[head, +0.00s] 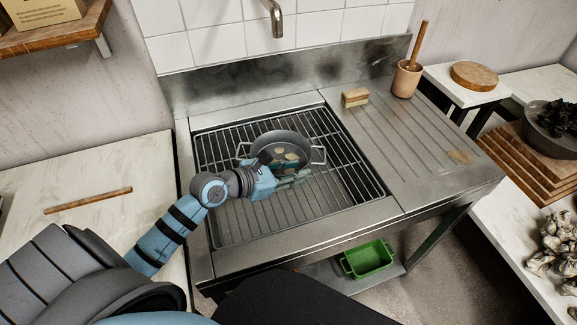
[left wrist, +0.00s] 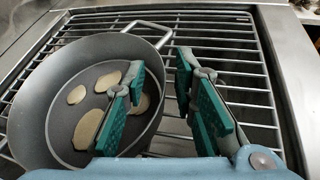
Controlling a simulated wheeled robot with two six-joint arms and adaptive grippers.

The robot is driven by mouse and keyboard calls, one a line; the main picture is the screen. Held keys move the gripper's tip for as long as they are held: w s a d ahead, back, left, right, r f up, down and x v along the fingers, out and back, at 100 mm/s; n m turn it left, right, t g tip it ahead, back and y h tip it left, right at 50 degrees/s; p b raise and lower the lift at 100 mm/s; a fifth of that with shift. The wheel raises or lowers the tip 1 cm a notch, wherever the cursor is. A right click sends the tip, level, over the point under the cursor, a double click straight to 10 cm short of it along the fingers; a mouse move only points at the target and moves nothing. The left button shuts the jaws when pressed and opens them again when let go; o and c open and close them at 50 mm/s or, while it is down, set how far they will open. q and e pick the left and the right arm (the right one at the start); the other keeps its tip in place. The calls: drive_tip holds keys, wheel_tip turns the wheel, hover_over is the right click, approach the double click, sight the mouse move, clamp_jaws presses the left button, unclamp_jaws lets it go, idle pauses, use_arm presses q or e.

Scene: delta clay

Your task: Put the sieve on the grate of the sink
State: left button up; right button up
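A round grey vessel (head: 278,147) with two loop handles, the only thing here like the sieve, stands upright on the sink grate (head: 222,200). No mesh can be made out; several flat beige pieces lie in it. It also fills the left of the left wrist view (left wrist: 62,92). My left gripper (head: 290,176) is at its near side. In the left wrist view the teal fingers (left wrist: 165,105) are spread, one over the vessel's inside, one over the grate outside the rim. My right gripper is out of view.
A tap (head: 274,20) hangs above the back of the sink. A sponge or brush (head: 355,97) and a cup with a stick (head: 406,80) stand on the drainboard (head: 420,135). A green tub (head: 368,259) sits below. A wooden rod (head: 88,201) lies on the left counter.

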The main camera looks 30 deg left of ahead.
use_arm(q)
drive_tip(key=p+v, duration=0.5)
drive_tip(key=v, duration=0.7)
drive_tip(key=shift+r, duration=0.25)
drive_tip(key=shift+f, duration=0.1)
drive_tip(key=shift+d, duration=0.1)
